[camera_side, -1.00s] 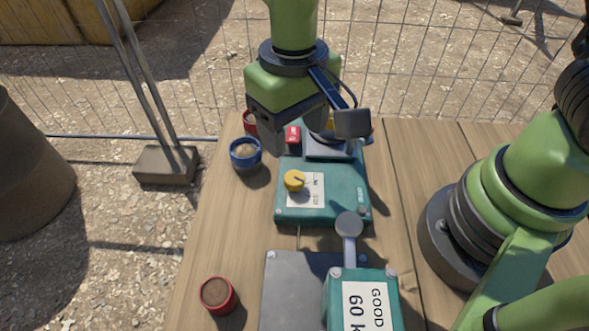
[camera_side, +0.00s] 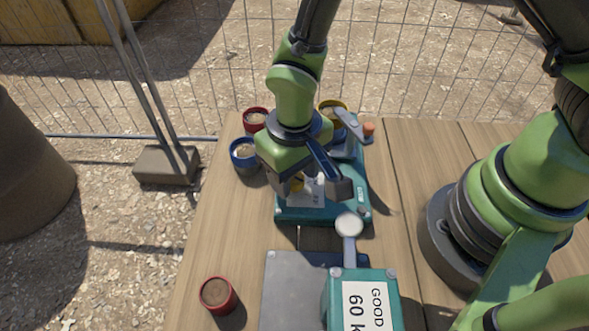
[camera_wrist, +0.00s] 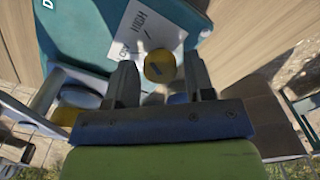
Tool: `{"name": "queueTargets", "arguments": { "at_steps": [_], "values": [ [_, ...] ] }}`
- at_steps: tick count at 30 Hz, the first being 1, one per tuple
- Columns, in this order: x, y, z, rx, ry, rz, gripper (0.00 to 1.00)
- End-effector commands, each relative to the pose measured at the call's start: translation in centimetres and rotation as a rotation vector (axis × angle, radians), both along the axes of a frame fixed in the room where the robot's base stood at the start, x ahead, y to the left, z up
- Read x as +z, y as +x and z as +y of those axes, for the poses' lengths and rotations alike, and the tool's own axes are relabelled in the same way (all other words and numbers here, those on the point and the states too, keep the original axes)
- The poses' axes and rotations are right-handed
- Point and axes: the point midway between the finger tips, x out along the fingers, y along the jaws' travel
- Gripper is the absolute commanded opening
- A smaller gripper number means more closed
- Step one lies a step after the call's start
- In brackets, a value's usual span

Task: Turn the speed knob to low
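The yellow speed knob (camera_side: 297,185) is on the teal control box (camera_side: 290,214), partly hidden by my gripper in the side view. In the wrist view the knob (camera_wrist: 159,67) shows with a dark pointer mark, beside a white label (camera_wrist: 140,27) reading HIGH; the rest of the label is hard to read. My gripper (camera_side: 312,188) is low over the box. In the wrist view its two fingers (camera_wrist: 160,75) are apart, one on each side of the knob, with visible gaps. I cannot tell whether the fingertips reach down to the knob's height.
A grey lever with an orange end (camera_side: 368,129) stands at the box's back. Red (camera_side: 256,120), blue (camera_side: 244,156) and yellow-rimmed (camera_side: 331,108) cups stand nearby. A round-ended grey lever (camera_side: 349,226), a metal plate (camera_side: 300,285) and a second teal box (camera_side: 388,285) lie in front.

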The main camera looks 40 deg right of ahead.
Motion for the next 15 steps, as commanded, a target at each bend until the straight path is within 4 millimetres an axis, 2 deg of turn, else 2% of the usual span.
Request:
{"name": "queueTargets", "arguments": {
  "at_steps": [1, 4, 5, 15],
  "values": [
    [0.01, 0.0, 0.0, 0.0, 0.0, 0.0, 0.37],
    [0.02, -0.01, 0.0, 0.0, 0.0, 0.0, 0.14],
    [0.02, -0.01, 0.0, 0.0, 0.0, 0.0, 0.1],
    [0.04, -0.01, -0.01, 0.042, 0.0, 0.001, 0.1]
  ]
}}
